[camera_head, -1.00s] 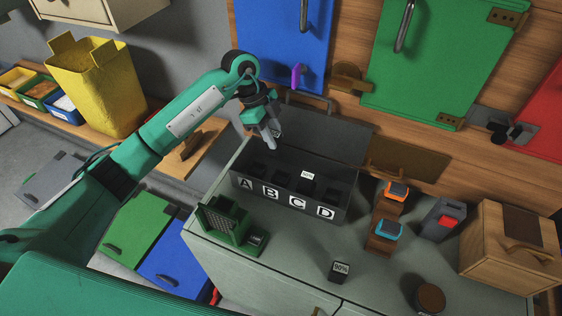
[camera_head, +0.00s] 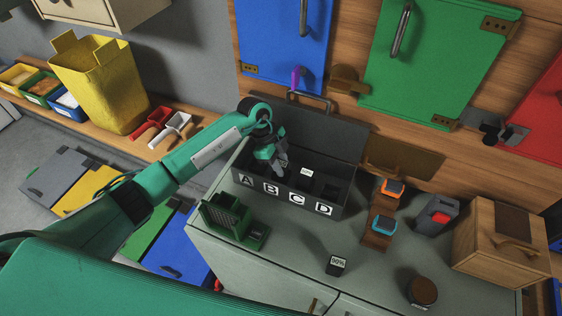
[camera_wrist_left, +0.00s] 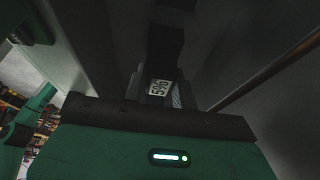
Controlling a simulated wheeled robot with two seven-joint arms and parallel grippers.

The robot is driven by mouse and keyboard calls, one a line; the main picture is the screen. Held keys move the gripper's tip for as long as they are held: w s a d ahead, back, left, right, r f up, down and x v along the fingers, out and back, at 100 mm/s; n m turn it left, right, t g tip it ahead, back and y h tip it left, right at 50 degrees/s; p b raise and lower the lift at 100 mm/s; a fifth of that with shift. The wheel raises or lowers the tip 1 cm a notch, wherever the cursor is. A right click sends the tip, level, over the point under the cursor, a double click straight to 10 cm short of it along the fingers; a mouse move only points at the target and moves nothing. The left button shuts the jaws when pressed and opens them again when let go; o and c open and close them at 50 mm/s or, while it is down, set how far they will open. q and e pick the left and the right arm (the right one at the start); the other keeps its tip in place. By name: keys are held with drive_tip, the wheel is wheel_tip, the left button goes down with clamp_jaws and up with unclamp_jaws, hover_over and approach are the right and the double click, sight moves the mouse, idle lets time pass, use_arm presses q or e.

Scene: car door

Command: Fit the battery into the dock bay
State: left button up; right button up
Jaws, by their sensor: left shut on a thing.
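The dock is an open dark box (camera_head: 263,190) on the counter, with bays labelled A, B, C and D. My left gripper (camera_head: 277,162) reaches down into it, over the A–B side. It is shut on a small dark battery (camera_head: 284,162) with a white label. The battery also shows in the left wrist view (camera_wrist_left: 158,88), its label sideways and hard to read. How deep it sits, and over which bay, I cannot tell. Another labelled battery (camera_head: 306,173) stands in the box near C. My right gripper is not in view.
A battery (camera_head: 337,265) marked with a percentage stands on the counter's front. A green charger (camera_head: 232,220) stands left of it. Orange and blue-topped devices (camera_head: 384,228), a grey-red device (camera_head: 434,217) and a wooden box (camera_head: 508,245) are at right. The raised lid (camera_head: 325,137) backs the dock.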

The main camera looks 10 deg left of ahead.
use_arm(q)
drive_tip(key=o, duration=1)
drive_tip(key=shift+o, duration=0.2)
drive_tip(key=b+v, duration=0.2)
drive_tip(key=v, duration=1)
drive_tip(key=shift+d, duration=0.1)
